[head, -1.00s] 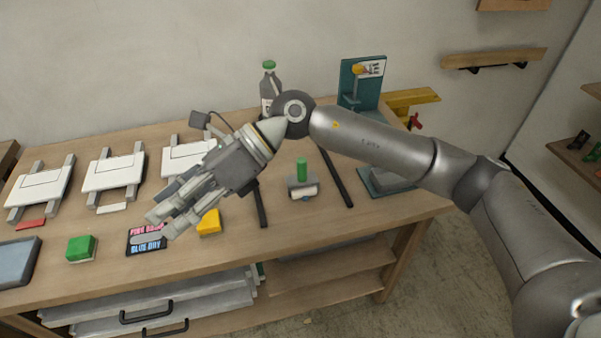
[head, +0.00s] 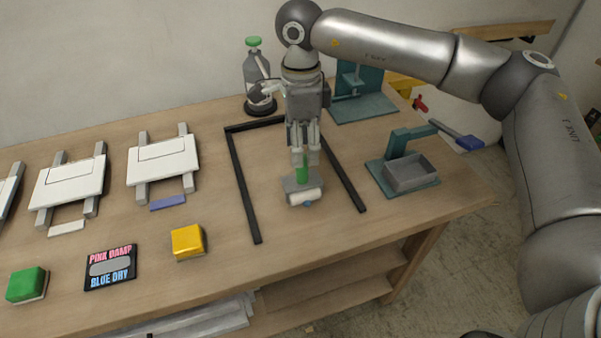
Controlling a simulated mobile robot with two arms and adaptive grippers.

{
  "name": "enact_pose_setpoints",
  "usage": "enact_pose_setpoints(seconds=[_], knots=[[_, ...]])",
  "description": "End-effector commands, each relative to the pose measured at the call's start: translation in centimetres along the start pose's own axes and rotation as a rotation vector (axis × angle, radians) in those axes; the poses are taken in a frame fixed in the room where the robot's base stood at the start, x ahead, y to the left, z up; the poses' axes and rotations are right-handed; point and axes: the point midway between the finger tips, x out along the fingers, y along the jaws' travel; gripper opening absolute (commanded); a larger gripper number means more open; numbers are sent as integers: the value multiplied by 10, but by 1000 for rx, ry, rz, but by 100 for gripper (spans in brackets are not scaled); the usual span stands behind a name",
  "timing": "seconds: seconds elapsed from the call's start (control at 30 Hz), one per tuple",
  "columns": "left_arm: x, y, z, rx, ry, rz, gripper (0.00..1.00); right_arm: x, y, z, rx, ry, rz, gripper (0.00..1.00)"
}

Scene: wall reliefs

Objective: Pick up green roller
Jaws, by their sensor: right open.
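The green roller's upright green handle (head: 302,170) stands up from a grey rest, with a white roller (head: 305,196) lying across the front of it on the table. My right gripper (head: 305,158) points straight down over the handle. Its fingers are open, and their tips are at the height of the handle's top, which shows between or just behind them. I cannot tell whether a finger touches it. My left gripper is not in the head view.
A black frame (head: 242,190) lies around the roller. A grey bin (head: 410,172) on a teal base stands right. A bottle (head: 257,75) stands behind. Yellow (head: 187,241) and green (head: 26,284) blocks, a sign (head: 110,267) and white panels (head: 163,160) lie left.

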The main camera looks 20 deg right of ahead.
Motion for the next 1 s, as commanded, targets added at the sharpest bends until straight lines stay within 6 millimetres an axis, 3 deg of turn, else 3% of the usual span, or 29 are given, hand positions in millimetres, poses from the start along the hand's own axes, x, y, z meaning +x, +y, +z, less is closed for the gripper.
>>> enact_pose_setpoints(seconds=[0.1,0.2,0.53,0.87,1.0], knots=[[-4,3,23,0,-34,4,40,14,0,0,1,-1,2,49],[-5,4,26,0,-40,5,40,20,0,0,1,-2,1,49],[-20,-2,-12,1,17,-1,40,63,4,-1,2,-2,2,49],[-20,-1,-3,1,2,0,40,72,4,-1,1,-3,0,49],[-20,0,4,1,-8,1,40,71,4,-1,1,-3,0,31]])
